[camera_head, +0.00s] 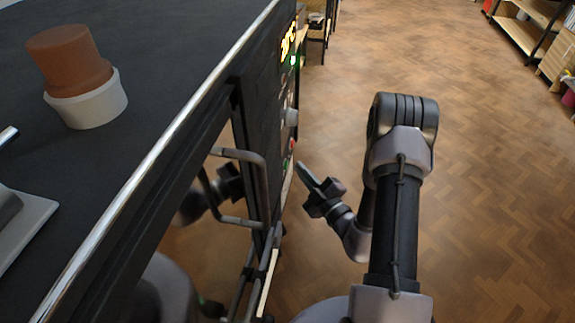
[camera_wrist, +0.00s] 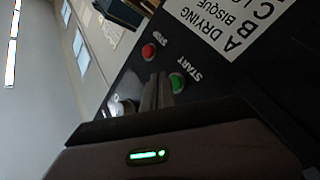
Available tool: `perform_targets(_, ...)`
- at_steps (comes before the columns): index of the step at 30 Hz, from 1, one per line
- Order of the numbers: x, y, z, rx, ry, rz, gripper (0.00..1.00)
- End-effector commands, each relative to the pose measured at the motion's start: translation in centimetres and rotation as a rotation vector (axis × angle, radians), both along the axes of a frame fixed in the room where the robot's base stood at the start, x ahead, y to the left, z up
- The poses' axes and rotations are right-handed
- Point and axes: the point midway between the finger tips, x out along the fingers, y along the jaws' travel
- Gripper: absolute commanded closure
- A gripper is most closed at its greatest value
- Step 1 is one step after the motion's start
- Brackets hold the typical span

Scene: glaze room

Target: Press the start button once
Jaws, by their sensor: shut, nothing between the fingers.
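The green start button (camera_wrist: 178,82) shows in the wrist view, with the word START printed beside it on a dark panel. The red stop button (camera_wrist: 149,51) sits up and to the left of it there. My gripper (camera_wrist: 160,78) is shut and empty, and its fingertips show just left of the green button, partly overlapping its edge. In the head view my gripper (camera_head: 300,167) points at the edge-on control panel (camera_head: 287,100), with a small gap appearing between tips and panel. Contact cannot be confirmed, and the start button is hard to make out there.
A lettered label (camera_wrist: 232,25) is on the panel in the wrist view. In the head view a bar handle (camera_head: 262,185) stands out left of my gripper. A terracotta pot in a white ring (camera_head: 88,103) stands on the dark top. The wooden floor (camera_head: 490,180) at right is clear.

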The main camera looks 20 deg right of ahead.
Motion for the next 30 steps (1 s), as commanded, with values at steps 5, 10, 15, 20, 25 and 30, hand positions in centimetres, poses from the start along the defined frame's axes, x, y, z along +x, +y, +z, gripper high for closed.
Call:
perform_targets(5,0.0,0.0,0.0,0.0,0.0,0.0,1.0)
perform_targets(10,0.0,0.0,0.0,0.0,0.0,0.0,1.0)
perform_targets(15,0.0,0.0,0.0,0.0,0.0,0.0,1.0)
perform_targets(20,0.07,0.13,0.03,0.0,0.001,0.001,1.0)
perform_targets(25,0.41,0.66,0.09,0.0,0.001,0.002,1.0)
perform_targets(30,0.49,0.72,0.0,-0.001,0.0,0.0,1.0)
